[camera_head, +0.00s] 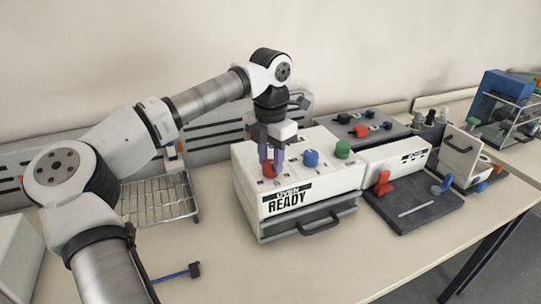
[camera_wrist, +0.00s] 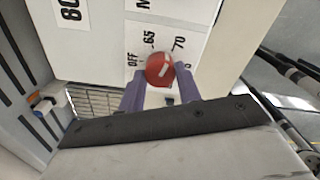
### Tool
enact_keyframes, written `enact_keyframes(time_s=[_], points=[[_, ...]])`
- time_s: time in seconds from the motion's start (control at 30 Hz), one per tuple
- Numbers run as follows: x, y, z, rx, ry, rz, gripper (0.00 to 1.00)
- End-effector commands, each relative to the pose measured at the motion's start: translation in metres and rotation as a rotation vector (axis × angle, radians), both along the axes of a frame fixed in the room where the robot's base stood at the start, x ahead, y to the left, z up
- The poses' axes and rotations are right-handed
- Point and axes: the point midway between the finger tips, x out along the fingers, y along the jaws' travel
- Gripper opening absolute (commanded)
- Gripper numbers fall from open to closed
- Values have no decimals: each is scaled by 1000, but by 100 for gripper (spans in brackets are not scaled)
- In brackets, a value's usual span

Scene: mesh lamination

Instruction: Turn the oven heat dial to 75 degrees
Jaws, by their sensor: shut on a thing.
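The white oven box (camera_head: 300,185) stands on the table with "OVEN READY" on its front. A red dial (camera_head: 268,168) sits at the left of its top face. My gripper (camera_head: 271,160) points down from above with its purple fingers around the red dial. In the wrist view the red dial (camera_wrist: 160,70) has a pale pointer mark and lies between the fingertips of my gripper (camera_wrist: 160,82), which is shut on it. The labels OFF, 65 and 70 show around the dial; a further label is partly hidden by a finger. I cannot tell the exact setting.
A blue knob (camera_head: 311,158) and a green knob (camera_head: 343,149) stand to the right of the red dial on the oven top. A wire rack (camera_head: 158,200) lies left of the oven. A dark plate (camera_head: 413,206) with a red handle lies to the right. The front table is mostly clear.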

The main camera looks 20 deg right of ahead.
Motion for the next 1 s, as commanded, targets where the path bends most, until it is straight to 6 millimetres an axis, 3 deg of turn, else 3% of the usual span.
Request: enact_keyframes(time_s=[1.0], points=[[0,0,1,0,0,-957,11]])
